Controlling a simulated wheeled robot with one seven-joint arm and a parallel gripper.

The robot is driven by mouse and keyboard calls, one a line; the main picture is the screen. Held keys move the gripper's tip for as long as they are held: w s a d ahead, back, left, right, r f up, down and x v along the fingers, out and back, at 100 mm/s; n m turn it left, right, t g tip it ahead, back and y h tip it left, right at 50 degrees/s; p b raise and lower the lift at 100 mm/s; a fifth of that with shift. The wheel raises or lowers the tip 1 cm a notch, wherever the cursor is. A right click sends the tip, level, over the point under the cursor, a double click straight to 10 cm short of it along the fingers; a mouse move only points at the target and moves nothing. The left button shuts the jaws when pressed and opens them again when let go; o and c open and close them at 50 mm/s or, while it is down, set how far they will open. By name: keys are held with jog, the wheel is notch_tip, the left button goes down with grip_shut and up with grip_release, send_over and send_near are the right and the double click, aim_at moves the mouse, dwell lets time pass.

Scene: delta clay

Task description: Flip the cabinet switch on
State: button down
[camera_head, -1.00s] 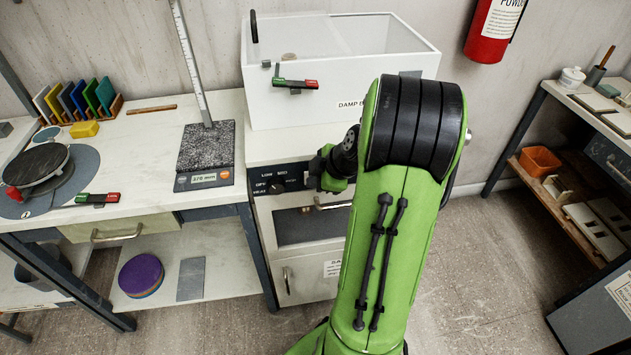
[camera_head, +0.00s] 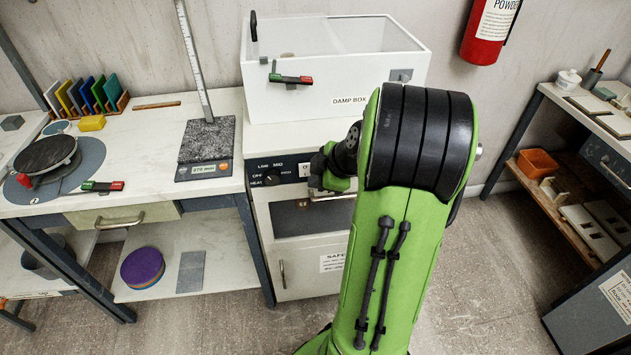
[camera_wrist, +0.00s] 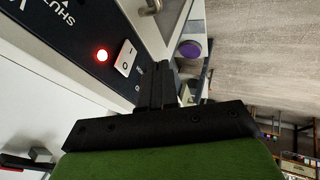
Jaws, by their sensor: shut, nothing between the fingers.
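The cabinet (camera_head: 296,282) stands under the white damp box, with a black control panel on its upper front. In the wrist view, a white rocker switch (camera_wrist: 125,57) with small markings sits on that panel, beside a glowing red lamp (camera_wrist: 102,55). I cannot tell which side of the rocker is pressed. My gripper (camera_wrist: 161,68) is shut and empty, its fingers just right of the switch in the wrist view. I cannot tell whether the fingertips touch the panel. In the head view, my arm hides the gripper's tip and part of the panel.
A dark knob (camera_head: 271,178) is on the panel's left part. A bar handle (camera_wrist: 152,6) juts from the cabinet front near the switch. The white damp box (camera_head: 300,105) stands above. A workbench (camera_head: 150,150) adjoins on the left; open floor lies to the right.

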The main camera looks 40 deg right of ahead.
jog(key=p+v, duration=0.1)
jog(key=v, duration=0.6)
jog(key=shift+s+a, duration=0.15)
jog(key=shift+s, duration=0.2)
jog(key=shift+f, duration=0.15)
